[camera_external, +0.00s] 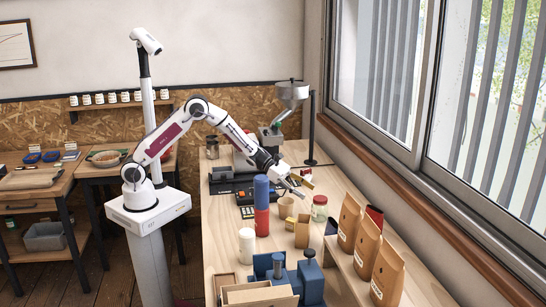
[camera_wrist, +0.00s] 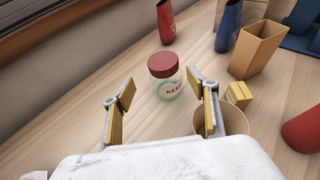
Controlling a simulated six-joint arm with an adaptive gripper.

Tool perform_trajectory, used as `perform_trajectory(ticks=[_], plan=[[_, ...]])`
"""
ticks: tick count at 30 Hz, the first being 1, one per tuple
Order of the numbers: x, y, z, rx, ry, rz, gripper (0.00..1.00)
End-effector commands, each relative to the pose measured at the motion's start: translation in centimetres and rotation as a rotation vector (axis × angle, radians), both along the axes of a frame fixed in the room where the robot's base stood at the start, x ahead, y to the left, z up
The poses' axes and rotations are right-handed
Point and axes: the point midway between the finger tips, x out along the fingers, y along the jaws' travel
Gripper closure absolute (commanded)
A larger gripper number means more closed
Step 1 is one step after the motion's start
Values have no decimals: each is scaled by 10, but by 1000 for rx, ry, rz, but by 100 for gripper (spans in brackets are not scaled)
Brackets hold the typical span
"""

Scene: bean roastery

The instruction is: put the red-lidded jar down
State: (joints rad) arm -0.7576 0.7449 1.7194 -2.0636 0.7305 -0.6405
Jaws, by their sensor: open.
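The red-lidded jar (camera_wrist: 167,78) stands upright on the wooden table in the wrist view. It is clear glass with a label of dark letters, partly readable as "KEE". It also shows in the external view (camera_external: 319,208), near the window side of the table. My gripper (camera_wrist: 164,92) is open, with its two yellow-padded fingers apart and nothing between them. The jar lies beyond the fingertips in the wrist view, apart from them as far as I can see. In the external view my gripper (camera_external: 297,187) is above the table, up and left of the jar.
A tan cup (camera_wrist: 222,120) and a small yellow box (camera_wrist: 238,94) are close by the right finger. A tall tan box (camera_wrist: 256,50), a blue bag (camera_wrist: 228,27) and a red bag (camera_wrist: 166,22) stand farther off. Brown bags (camera_external: 366,248) line the window side. Bare table lies left of the jar.

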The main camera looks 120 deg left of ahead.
Motion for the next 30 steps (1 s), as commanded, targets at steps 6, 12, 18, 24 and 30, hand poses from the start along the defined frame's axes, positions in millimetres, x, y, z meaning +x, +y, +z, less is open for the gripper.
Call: perform_trajectory(ticks=[6,12,18,24,30], plan=[[0,0,0,0,0,0,39],[7,-5,5,1,-1,-19,39],[6,-4,5,0,0,-18,39],[12,-4,2,0,1,-19,39],[25,-4,-4,0,0,-18,39]])
